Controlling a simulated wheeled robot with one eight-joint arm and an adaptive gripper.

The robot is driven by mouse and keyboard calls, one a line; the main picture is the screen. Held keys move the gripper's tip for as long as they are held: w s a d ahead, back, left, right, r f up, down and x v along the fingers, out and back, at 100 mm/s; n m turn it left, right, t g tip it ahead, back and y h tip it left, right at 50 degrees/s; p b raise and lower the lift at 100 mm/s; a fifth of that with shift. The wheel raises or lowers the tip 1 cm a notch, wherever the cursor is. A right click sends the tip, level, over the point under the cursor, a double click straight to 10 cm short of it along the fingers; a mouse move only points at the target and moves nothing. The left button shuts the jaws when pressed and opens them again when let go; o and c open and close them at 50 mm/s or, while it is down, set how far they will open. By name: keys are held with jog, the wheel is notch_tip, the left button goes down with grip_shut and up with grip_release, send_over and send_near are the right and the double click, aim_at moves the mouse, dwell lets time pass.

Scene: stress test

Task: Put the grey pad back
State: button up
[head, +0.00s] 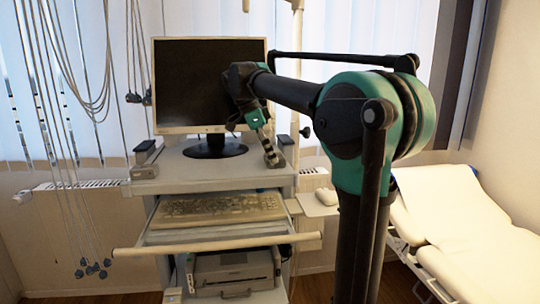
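My gripper (268,150) points down at the right side of the cart's top shelf (215,174), in front of the monitor's right edge. It is small and seen from behind my arm, so I cannot tell whether its fingers are open or shut, or whether they hold anything. No grey pad can be made out for certain. A small grey block (146,153) sits at the left edge of the top shelf, well apart from my gripper. A small pale pad-like piece (325,196) lies on a side shelf right of the cart.
A monitor (208,85) stands on the cart. Below it, a keyboard (218,208) lies on a pulled-out tray with a front bar (215,245), above a printer (235,272). Cables (62,130) hang at left. A bed with white sheet (460,215) stands at right.

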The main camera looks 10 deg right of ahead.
jog(key=v, duration=1.2)
